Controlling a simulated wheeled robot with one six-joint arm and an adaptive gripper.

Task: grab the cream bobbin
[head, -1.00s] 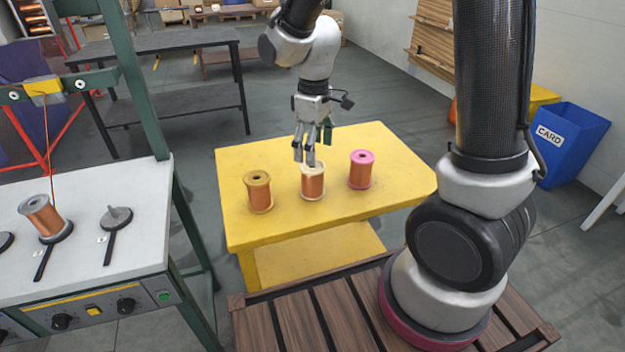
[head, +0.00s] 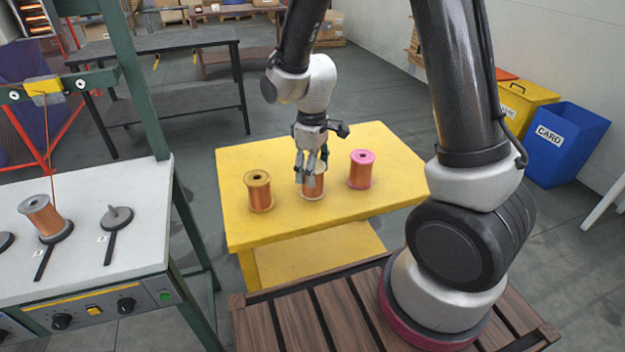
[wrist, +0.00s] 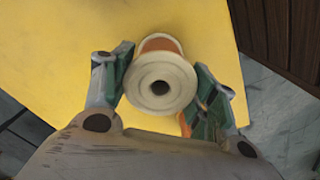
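The cream bobbin (head: 317,191), wound with copper wire, stands upright on the yellow table (head: 365,212) between two other bobbins. My gripper (head: 311,181) is lowered over it, and its fingers hide part of the bobbin's top in the head view. In the wrist view the cream flange (wrist: 179,88) with its dark centre hole lies between the two green-padded fingers of my gripper (wrist: 162,64). The fingers are apart, one on each side of the bobbin, with narrow gaps. I see no clear grip on it.
A bobbin with a tan flange (head: 259,192) stands left of the cream one, and a pink-flanged bobbin (head: 361,170) stands close on the right. The white machine bench (head: 75,265) is at left. A blue bin (head: 568,145) stands at right.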

